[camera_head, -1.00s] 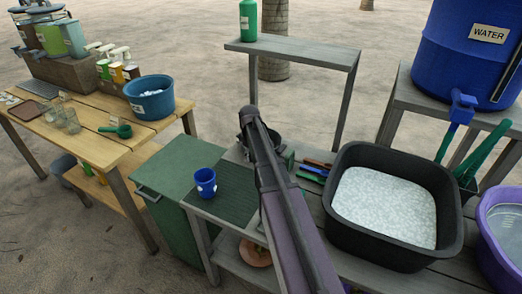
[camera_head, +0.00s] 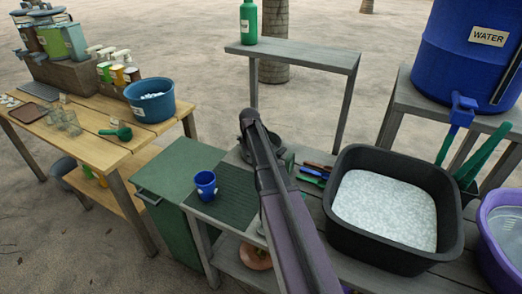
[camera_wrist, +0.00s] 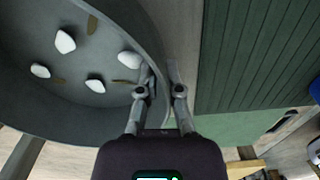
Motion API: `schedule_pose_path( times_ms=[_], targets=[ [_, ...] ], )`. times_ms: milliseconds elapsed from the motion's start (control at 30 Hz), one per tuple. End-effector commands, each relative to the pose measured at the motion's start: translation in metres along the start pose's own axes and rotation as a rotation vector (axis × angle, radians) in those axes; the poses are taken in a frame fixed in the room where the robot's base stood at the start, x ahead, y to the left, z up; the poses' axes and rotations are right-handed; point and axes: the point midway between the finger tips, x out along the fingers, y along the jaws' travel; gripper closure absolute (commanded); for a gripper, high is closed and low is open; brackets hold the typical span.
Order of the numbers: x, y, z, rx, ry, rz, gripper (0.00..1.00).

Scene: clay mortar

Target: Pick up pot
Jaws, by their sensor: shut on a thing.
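The pot is a dark grey round vessel (camera_head: 276,147) on the far part of the grey bench, mostly hidden behind my arm in the head view. In the wrist view its wide bowl (camera_wrist: 75,105) fills the left side, with several white pebbles and brownish bits on its inside. My gripper (camera_wrist: 160,80) is shut on the pot's rim, one finger inside the wall and one outside. The fingertips are hidden in the head view. I cannot tell whether the pot's base touches the bench.
A blue cup (camera_head: 205,184) stands on a ribbed green mat (camera_head: 237,195). Coloured-handled tools (camera_head: 316,172) lie right of the pot. A black tub (camera_head: 440,200) of pale granular material and a purple basin (camera_head: 492,245) are further right. A raised shelf (camera_head: 300,57) stands behind.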

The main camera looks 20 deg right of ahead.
Motion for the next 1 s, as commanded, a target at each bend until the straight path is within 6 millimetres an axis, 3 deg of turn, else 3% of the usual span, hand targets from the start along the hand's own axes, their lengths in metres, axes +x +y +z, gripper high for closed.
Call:
schedule_pose_path(
  times_ms=[467, 1000],
  targets=[
    [-0.007, -0.001, 0.0, 0.0, 0.0, -0.003, 1.0],
    [-0.055, 0.0, 0.0, 0.0, 0.0, -0.001, 1.0]
  ],
)
